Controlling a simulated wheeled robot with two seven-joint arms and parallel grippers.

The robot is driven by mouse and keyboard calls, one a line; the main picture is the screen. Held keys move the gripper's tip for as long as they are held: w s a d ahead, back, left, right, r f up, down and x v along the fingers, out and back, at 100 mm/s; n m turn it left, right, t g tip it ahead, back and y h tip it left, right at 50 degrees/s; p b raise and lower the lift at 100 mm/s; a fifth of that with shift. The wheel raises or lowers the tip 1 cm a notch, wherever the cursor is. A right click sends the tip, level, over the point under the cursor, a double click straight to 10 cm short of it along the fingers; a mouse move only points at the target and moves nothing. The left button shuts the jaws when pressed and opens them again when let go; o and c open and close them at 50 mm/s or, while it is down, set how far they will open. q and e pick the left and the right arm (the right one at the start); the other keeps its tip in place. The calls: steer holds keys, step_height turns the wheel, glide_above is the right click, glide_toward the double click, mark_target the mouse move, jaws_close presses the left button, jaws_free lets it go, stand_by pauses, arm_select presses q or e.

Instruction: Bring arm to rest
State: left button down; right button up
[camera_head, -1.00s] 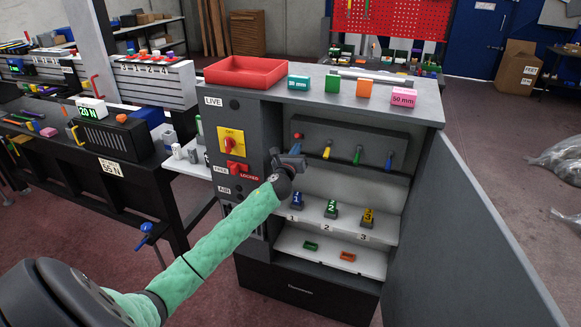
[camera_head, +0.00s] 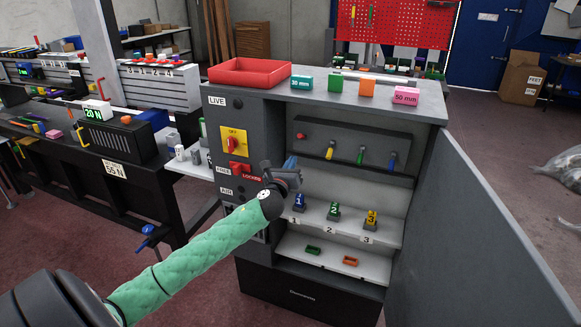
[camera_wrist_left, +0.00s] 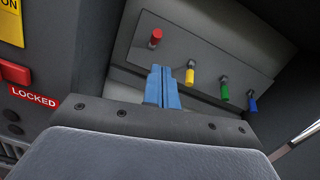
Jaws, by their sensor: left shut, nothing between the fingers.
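My left arm comes in from the lower left in a green sleeve, and my left gripper (camera_head: 290,163) is in front of the open cabinet (camera_head: 228,110), near its left inner edge. Its blue fingers (camera_wrist_left: 162,88) are shut together with nothing between them. In the left wrist view they point at the back panel, just below and between the red knob (camera_wrist_left: 156,36) and the yellow knob (camera_wrist_left: 190,76). I cannot tell whether they touch the panel, but they look apart from the knobs. My right gripper is not in view.
Blue, green and yellow numbered blocks (camera_head: 333,209) stand on the cabinet's upper shelf. Small green and orange trays (camera_head: 350,261) lie below. The open cabinet door (camera_head: 480,230) stands at the right. A red tray (camera_head: 250,72) and several boxes sit on top. A black workbench is at the left.

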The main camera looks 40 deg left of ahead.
arm_select(q)
steer(key=shift+s+r, duration=0.1)
steer(key=shift+s, duration=0.15)
